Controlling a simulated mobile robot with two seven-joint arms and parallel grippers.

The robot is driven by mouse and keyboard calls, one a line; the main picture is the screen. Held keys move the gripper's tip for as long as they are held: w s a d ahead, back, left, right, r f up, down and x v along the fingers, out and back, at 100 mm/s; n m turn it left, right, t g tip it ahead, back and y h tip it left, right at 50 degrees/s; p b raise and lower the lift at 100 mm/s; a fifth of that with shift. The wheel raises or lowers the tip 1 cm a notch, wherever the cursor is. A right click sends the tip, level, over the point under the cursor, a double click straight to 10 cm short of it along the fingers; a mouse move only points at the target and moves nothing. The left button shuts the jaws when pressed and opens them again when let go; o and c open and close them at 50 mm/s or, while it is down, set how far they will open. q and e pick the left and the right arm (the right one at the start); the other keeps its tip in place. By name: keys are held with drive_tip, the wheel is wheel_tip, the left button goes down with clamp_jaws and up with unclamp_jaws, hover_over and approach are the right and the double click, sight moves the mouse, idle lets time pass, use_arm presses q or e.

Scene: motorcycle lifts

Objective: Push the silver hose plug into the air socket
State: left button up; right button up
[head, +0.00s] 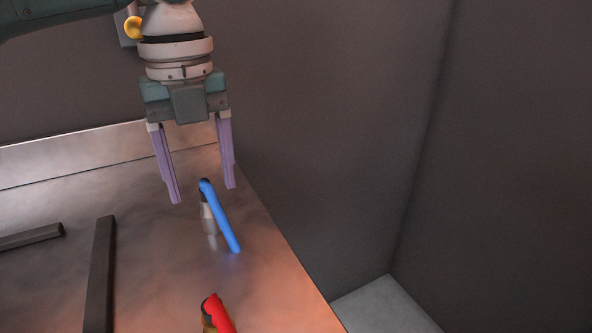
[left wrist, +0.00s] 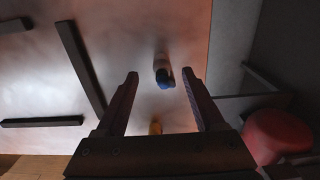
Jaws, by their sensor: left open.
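The silver hose plug (head: 210,222) stands on the metal bench top near its right edge, with a blue hose piece (head: 222,218) bent down from its dark top. In the left wrist view the blue piece (left wrist: 165,78) shows between the fingertips, further off. My left gripper (head: 204,194) points down with its purple fingers apart and empty. The fingertips appear just above and behind the plug, apart from it. A yellow ring on a grey plate (head: 133,27) shows on the wall, partly behind my left arm; I cannot tell if it is the air socket. My right gripper is not in view.
A brass plug with a red hose piece (head: 217,315) stands at the front of the bench (head: 160,270). Dark bars (head: 100,275) lie on the left. A raised edge (head: 60,158) runs along the back. The bench ends at the right, with floor below.

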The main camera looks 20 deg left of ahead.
sight(206, 190)
use_arm(q)
drive_tip(key=f, duration=0.4)
drive_tip(key=shift+d+f, duration=0.2)
drive_tip(key=shift+f, duration=0.2)
drive_tip(key=shift+c, duration=0.3)
clamp_jaws()
